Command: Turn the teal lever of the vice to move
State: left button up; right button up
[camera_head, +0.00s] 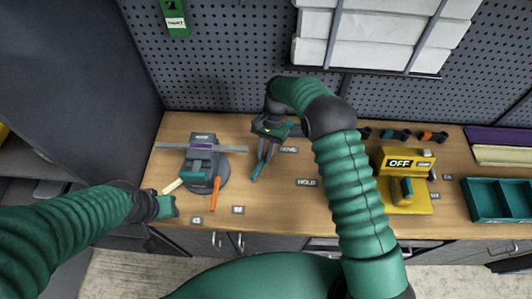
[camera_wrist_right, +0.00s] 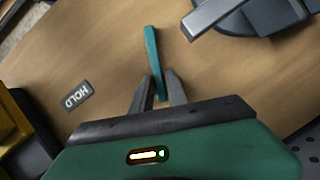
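The grey vice (camera_head: 200,160) stands on the left part of the wooden bench. The teal lever (camera_head: 256,173) is to its right, near the MOVE label (camera_head: 289,150). My right gripper (camera_head: 265,150) reaches down over it. In the right wrist view the two fingers (camera_wrist_right: 158,90) lie close against both sides of the teal lever (camera_wrist_right: 151,50), and its far part sticks out past the tips.
A HOLD label (camera_head: 306,183) lies to the right of the lever. An orange lever (camera_head: 215,194) and a cream lever (camera_head: 174,184) are in front of the vice. A yellow box marked OFF (camera_head: 405,168) and a teal tray (camera_head: 500,184) stand at right.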

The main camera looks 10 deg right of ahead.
jog(key=shift+o, duration=1.2)
pick_arm(q)
jog(key=shift+a, duration=0.25)
pick_arm(e)
jog(key=shift+o, duration=0.4)
jog(key=shift+a, duration=0.15)
pick_arm(q)
jog(key=shift+f, duration=0.1)
pick_arm(e)
jog(key=shift+w+r, duration=0.15)
jog(key=shift+r, duration=0.15)
pick_arm(q)
jog(key=shift+d+f+b, duration=0.1)
jog(key=shift+f+b, duration=0.45)
jog(key=shift+b, duration=0.05)
pick_arm(e)
jog(key=v, duration=1.6)
jog(key=shift+r, duration=0.1)
